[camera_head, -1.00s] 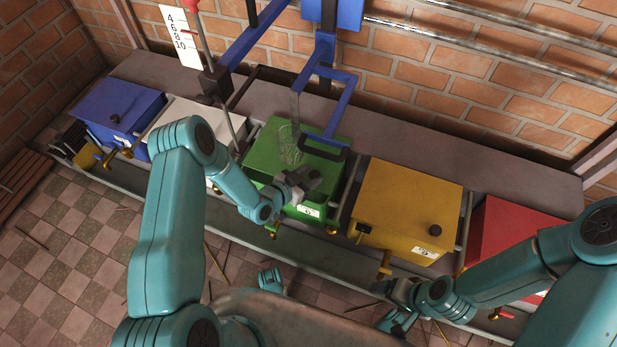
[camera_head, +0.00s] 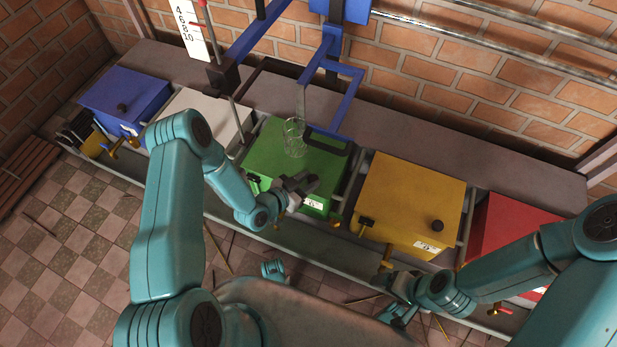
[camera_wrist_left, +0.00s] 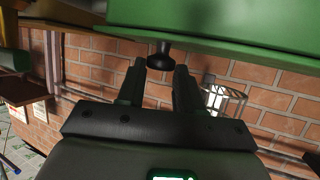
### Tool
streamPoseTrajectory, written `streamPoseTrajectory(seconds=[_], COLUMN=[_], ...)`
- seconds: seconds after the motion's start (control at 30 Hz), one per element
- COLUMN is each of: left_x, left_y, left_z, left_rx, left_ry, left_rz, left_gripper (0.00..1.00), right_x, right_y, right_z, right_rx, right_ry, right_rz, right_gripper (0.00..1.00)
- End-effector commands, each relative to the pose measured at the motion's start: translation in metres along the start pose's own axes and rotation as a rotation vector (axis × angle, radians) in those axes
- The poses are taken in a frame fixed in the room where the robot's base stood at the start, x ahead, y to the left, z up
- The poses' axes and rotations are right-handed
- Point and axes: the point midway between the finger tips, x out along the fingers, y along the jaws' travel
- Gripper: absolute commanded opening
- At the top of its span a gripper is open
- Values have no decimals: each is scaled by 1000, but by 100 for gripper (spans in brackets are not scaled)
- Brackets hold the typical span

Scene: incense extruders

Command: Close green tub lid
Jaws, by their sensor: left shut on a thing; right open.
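The green tub (camera_head: 262,156) stands in the middle of the row in the head view, with a label on its front. Its lid (camera_head: 318,161) looks roughly flat; I cannot tell whether a gap is left under it. My left gripper (camera_head: 303,185) is over the lid's front part and shut on the lid's black knob, which it mostly hides there. In the left wrist view the knob (camera_wrist_left: 159,58) sits between the two fingers (camera_wrist_left: 157,80), against the green surface (camera_wrist_left: 225,38). My right gripper (camera_head: 396,297) is open and empty, low in front of the yellow tub.
A clear wire-like cylinder (camera_head: 294,138) shows over the green lid, near a blue frame (camera_head: 345,100). A white tub (camera_head: 203,113) and blue tub (camera_head: 125,97) stand left; a yellow tub (camera_head: 405,200) and red tub (camera_head: 510,235) stand right. A brick wall (camera_head: 480,75) rises behind.

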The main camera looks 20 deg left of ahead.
Motion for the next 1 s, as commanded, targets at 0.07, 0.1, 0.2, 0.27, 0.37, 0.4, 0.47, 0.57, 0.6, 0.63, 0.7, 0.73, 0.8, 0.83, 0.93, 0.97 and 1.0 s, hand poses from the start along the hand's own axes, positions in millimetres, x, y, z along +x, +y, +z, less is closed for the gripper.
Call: streamPoseTrajectory(seconds=[0.07, 0.1, 0.2, 0.27, 0.37, 0.4, 0.47, 0.57, 0.6, 0.63, 0.7, 0.73, 0.8, 0.83, 0.93, 0.97, 1.0], left_x=[-3, -3, -3, -2, -2, -4, -8, -24, -33, -41, -60, -68, -88, -96, -120, -127, -135], left_y=[3, 3, 2, 2, 2, 2, 1, 0, 0, 0, 0, 0, 0, 0, 0, 0, 0], left_z=[4, 4, 4, 3, 3, 2, 2, 0, -1, 0, -1, -1, -1, -1, -1, 0, 0], left_rx=[-8, -8, -7, -7, -6, -6, -7, -9, -9, -11, -12, -13, -13, -12, -12, -11, -11], left_ry=[-13, -14, -12, -11, -9, -9, -10, -11, -11, -12, -12, -13, -13, -12, -12, -13, -13], left_rz=[5, 5, 4, 4, 4, 3, 2, 1, 0, -1, -1, -2, -3, -2, -2, -3, -2], left_gripper=[39, 46, 46, 46, 46, 46, 46, 46, 46, 46, 46, 46, 46, 46, 46, 46, 46], right_x=[0, 0, 0, 0, -1, -1, -3, -8, -11, -13, -18, -20, -24, -25, -30, -31, -33], right_y=[0, 0, 0, 0, 0, 0, -1, -4, -5, -6, -9, -10, -12, -13, -14, -15, -15], right_z=[0, 0, 0, 0, 0, 0, 0, 1, 2, 2, 4, 4, 5, 6, 6, 6, 6], right_rx=[0, 0, 0, 0, 1, 0, 0, -3, -5, -6, -10, -11, -14, -15, -15, -15, -15], right_ry=[0, 0, 0, 1, 1, 0, 0, -3, -5, -6, -9, -10, -13, -14, -14, -14, -14], right_rz=[0, 0, 0, 0, 0, 0, 0, 0, -1, -1, -1, -1, -2, -2, -2, -2, -2], right_gripper=[84, 84, 84, 84, 84, 84, 84, 84, 84, 84, 84, 84, 84, 84, 84, 84, 84])
